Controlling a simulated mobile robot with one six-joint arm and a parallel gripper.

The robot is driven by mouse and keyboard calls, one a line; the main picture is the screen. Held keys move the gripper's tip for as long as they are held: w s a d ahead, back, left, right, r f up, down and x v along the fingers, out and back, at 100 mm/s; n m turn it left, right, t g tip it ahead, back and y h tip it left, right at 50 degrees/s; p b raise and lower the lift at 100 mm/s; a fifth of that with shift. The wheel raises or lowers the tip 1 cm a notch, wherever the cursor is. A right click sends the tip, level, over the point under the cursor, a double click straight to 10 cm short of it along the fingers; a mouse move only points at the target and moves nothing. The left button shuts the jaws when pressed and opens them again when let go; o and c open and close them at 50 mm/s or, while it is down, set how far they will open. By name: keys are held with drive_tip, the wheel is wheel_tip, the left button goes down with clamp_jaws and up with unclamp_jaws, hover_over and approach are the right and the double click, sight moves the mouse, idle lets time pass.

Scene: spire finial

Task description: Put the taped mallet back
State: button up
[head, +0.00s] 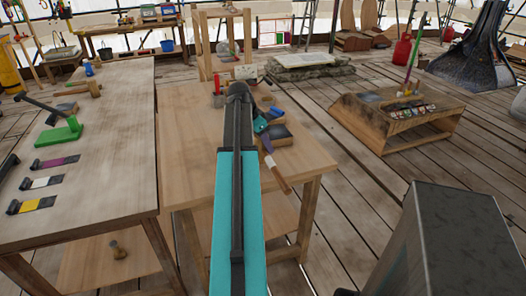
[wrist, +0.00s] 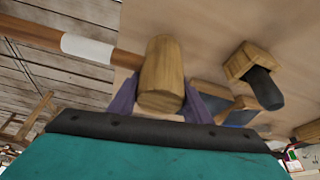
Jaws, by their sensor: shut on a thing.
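The taped mallet has a wooden cylindrical head (wrist: 162,72) and a brown handle with a white tape band (wrist: 88,48), seen in the wrist view. My gripper (wrist: 160,100) is shut on its head, with a purple finger at each side. In the head view, the mallet's brown handle (head: 279,179) slants down to the right over the small wooden table (head: 190,130). My arm partly hides that table, and the mallet's head is hard to make out there. I cannot tell whether the mallet touches the table.
Another wooden piece with a dark grip (wrist: 255,75) lies beside the mallet's head. A red cup (head: 218,99) stands at the table's back. A low wooden box (head: 400,120) stands right, across open floor.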

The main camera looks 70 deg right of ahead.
drive_tip(key=shift+d, duration=0.1)
drive_tip(key=shift+w+d, duration=0.15)
drive_tip(key=shift+d, duration=0.1)
drive_tip(key=shift+f, duration=0.2)
drive_tip(key=shift+f+p, duration=0.55)
drive_tip(key=shift+f, duration=1)
drive_tip(key=shift+f, duration=0.15)
drive_tip(key=o, duration=1.2)
drive_tip(key=shift+c, duration=0.2)
drive_tip(key=b+v, duration=0.1)
drive_tip(key=v, duration=1.1)
drive_tip(key=shift+d, duration=0.1)
